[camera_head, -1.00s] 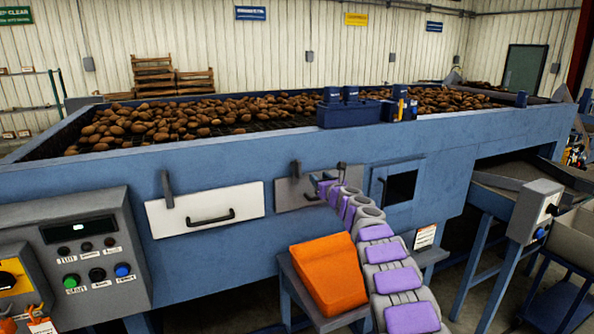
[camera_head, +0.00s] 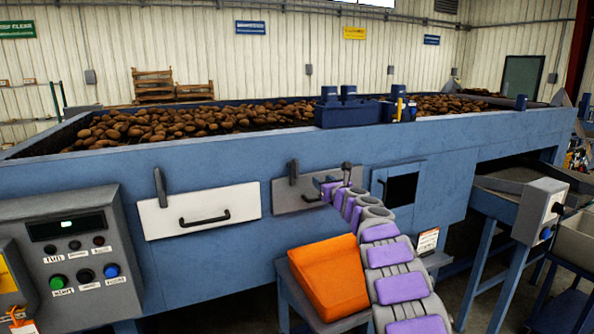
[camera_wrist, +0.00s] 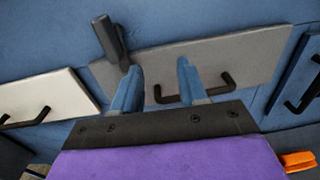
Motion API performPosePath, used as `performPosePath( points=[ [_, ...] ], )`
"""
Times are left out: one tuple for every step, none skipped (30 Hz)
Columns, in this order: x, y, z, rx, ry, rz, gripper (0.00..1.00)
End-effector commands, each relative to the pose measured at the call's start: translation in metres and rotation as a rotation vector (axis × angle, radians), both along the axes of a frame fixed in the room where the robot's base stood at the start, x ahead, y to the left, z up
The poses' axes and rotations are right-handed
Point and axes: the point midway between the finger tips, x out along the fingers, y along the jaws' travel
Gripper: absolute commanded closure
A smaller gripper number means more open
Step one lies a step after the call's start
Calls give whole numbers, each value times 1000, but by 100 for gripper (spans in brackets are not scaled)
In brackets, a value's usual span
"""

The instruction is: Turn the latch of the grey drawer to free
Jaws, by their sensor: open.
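The grey drawer (camera_head: 284,203) is a flat panel in the blue machine wall, and it also fills the middle of the wrist view (camera_wrist: 240,57). Its dark latch (camera_head: 293,173) stands upright at the panel's top edge in the head view and shows at the upper left in the wrist view (camera_wrist: 108,40). My gripper (camera_wrist: 160,70) is open and empty in front of the drawer. Its left finger is close to the latch's lower end; I cannot tell if they touch. Its right finger is in front of the black handle (camera_wrist: 222,87). My arm partly hides the drawer's right side in the head view.
A white drawer (camera_head: 200,211) with its own upright latch (camera_head: 160,187) is to the left. A dark square opening (camera_head: 403,189) is to the right. A control box (camera_head: 70,255) is at the lower left.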

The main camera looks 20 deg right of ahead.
Motion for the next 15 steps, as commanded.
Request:
performPosePath(
  points=[
    [-2,3,-2,-3,0,1,57],
    [-3,4,-2,-4,0,1,57],
    [-4,4,-2,-4,1,2,57],
    [-6,4,-2,-5,1,2,57],
    [-7,4,-2,-5,1,2,57],
    [-9,4,-2,-4,2,2,57],
    [-10,3,-3,-4,2,2,57],
    [-12,2,-3,-3,2,2,57],
    [-14,0,-3,-1,1,2,57],
    [-16,-1,-3,0,1,2,57],
    [-17,-2,-3,0,1,2,57],
    [-19,-2,-3,1,0,3,57],
    [-20,-2,-3,1,0,3,57],
    [-22,-2,-3,1,0,4,57],
    [-23,-2,-4,2,0,4,57]
  ],
)
